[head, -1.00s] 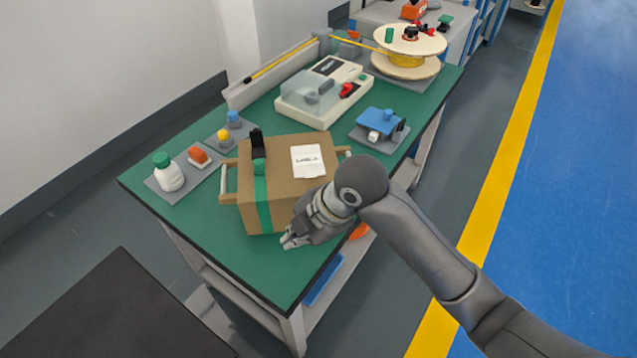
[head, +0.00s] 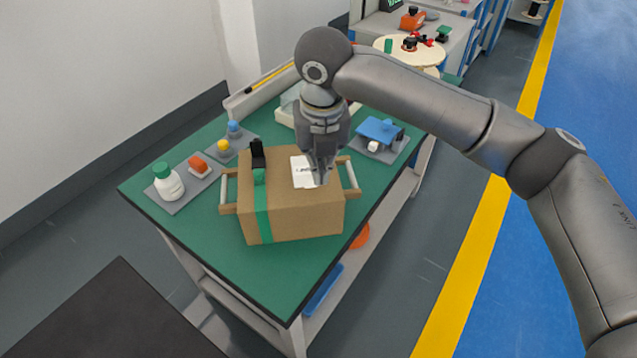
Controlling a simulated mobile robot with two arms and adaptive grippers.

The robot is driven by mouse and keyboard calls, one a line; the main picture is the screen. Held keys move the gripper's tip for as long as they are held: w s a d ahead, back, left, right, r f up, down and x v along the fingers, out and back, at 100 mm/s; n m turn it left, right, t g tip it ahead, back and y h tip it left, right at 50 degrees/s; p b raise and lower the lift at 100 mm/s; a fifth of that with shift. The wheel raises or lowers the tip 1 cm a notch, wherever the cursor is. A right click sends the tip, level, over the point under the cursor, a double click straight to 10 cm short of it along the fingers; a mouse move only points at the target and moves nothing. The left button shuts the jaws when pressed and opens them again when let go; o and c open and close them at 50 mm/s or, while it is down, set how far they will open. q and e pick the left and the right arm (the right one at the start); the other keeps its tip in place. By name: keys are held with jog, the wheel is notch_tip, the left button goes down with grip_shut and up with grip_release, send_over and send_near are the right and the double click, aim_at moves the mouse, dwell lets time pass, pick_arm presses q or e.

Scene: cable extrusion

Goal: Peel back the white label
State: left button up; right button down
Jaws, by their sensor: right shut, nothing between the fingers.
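The white label (head: 301,172) lies on top of the brown cardboard box (head: 298,214), near its right side. Dark print shows on it, and my gripper hides its right part. My right gripper (head: 321,182) points down over the label's right edge, with its fingers together and nothing seen between them. I cannot tell whether the fingertips touch the label. My left gripper is not in view.
The box has side handles and a green strip with a black-and-green piece (head: 258,160) on top. A white bottle (head: 168,182) and small coloured parts stand left on the green table (head: 216,258). A blue device (head: 379,130) stands right.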

aim_at(318, 202)
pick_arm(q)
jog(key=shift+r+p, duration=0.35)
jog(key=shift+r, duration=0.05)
pick_arm(e)
jog(key=f, duration=0.6)
jog(key=w+f, duration=0.1)
jog(key=f, duration=0.2)
jog(key=shift+w+a+f, duration=0.1)
jog(key=shift+f, duration=0.15)
jog(key=shift+r, duration=0.1)
